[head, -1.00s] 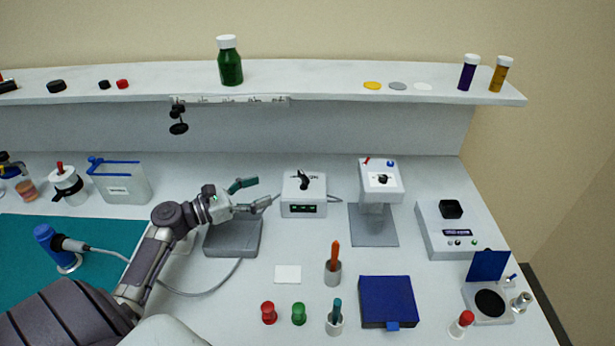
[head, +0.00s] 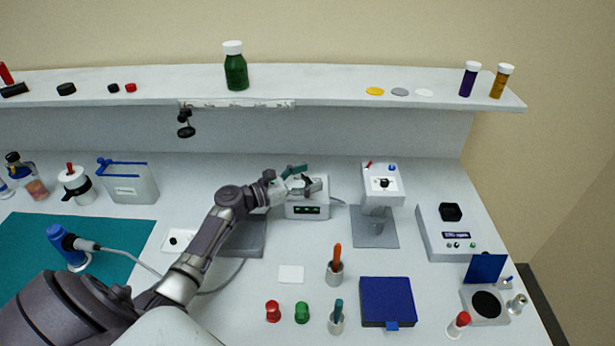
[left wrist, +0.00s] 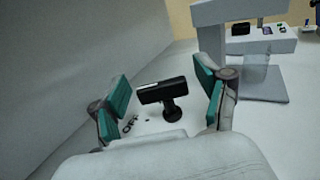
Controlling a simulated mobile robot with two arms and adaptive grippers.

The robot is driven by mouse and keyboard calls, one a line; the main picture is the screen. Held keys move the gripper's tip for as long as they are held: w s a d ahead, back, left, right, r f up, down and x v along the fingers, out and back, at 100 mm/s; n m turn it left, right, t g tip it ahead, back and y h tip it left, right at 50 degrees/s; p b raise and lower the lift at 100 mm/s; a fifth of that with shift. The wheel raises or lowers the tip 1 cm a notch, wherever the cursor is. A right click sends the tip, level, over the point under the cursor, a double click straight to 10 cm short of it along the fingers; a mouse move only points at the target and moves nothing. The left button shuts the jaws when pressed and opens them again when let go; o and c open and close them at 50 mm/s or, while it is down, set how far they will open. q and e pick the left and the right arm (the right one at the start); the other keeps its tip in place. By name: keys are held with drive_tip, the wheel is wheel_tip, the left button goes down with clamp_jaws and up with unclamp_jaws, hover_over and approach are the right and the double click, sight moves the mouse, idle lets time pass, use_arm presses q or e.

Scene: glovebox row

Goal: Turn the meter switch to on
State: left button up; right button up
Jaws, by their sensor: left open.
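The meter is a small white box (head: 307,210) with a dark display on its front, at the back middle of the bench in the head view. My left gripper (head: 300,178) is over its top and hides most of the switch there. In the left wrist view the black switch handle (left wrist: 163,92) stands on a short post between the two teal fingertips of my open left gripper (left wrist: 164,98). Neither finger clearly touches the handle. The word OFF shows on the white top beside the left finger. My right gripper is not in view.
A white stand instrument (head: 382,185) is right of the meter. A grey slab (head: 243,238) lies under my left forearm. Orange-handled and teal-handled tools in cups, and a blue box (head: 387,301), are nearer the front. A shelf (head: 330,92) runs above the back.

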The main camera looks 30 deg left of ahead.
use_arm(q)
drive_tip(key=c, duration=1.2)
drive_tip(key=shift+f+m+h+b, duration=0.15)
drive_tip(key=shift+m+h+b, duration=0.2)
drive_tip(key=shift+b, duration=0.25)
drive_tip(key=m+g+h+b, duration=0.3)
drive_tip(key=g+h+b, duration=0.1)
drive_tip(key=b, duration=0.2)
drive_tip(key=shift+m+h, duration=0.35)
drive_tip(key=shift+r+m+g+h+b, duration=0.2)
drive_tip(key=shift+m+g+h+b, duration=0.55)
drive_tip(key=shift+g+b, duration=0.45)
drive_tip(key=o, duration=1.2)
